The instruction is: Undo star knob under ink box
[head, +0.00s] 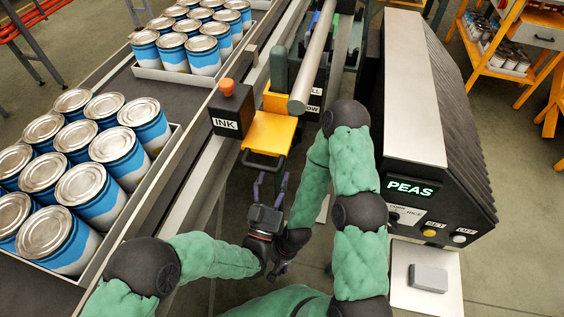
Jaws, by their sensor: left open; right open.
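The ink box (231,112) is a dark block with a white INK label and an orange knob (226,87) on top, beside the conveyor. I cannot make out a star knob under it; the underside is hidden. A yellow-orange plate (270,135) with a dark handle (263,160) sits right of the box. My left gripper (270,181) is open and empty, its fingers pointing up the picture just below that handle, apart from the ink box. My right gripper (279,270) is open, lower down, close behind the left one and partly covered by the arms.
Trays of blue-and-white cans (62,190) stand on the conveyor (175,103) at left. A grey roller (316,55) rises past the plate. A dark cabinet (437,140) showing PEAS stands right, with a pale panel (444,270) below. An orange shelf (497,58) is at the far right.

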